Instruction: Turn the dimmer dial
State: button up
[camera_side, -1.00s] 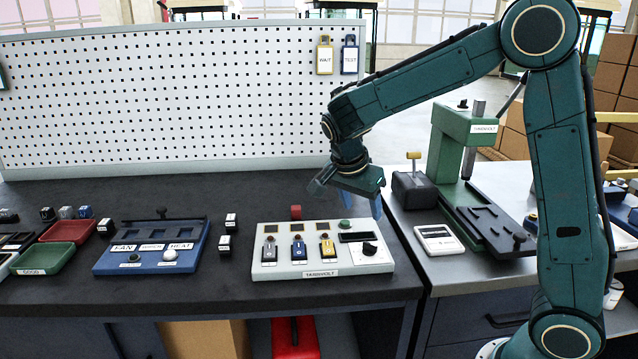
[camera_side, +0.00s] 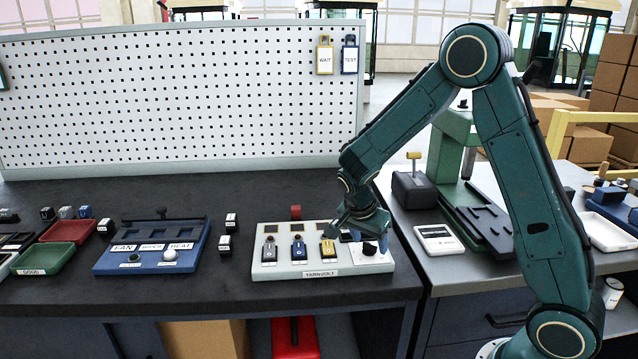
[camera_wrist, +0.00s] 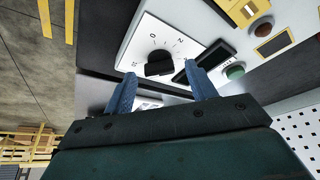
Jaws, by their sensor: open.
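The dimmer dial is a black knob (camera_side: 369,248) on a white plate at the right end of the pale control panel (camera_side: 285,274). In the wrist view the dial (camera_wrist: 158,64) sits below a printed scale, with a 0 and a 2 legible. My gripper (camera_side: 364,236) is low over the panel's right end, just above the dial. In the wrist view my gripper (camera_wrist: 162,88) is open, and its blue fingers show below and to either side of the dial. I cannot tell from these frames whether either finger touches it.
The panel carries several key-like switches, a dark display (camera_wrist: 205,61) and a green button (camera_wrist: 235,72). A white meter (camera_side: 438,239) and a green press (camera_side: 452,150) stand to the right.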

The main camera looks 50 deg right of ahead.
jog(key=shift+d+f, duration=0.1)
jog(key=shift+f, duration=0.15)
jog(key=c, duration=1)
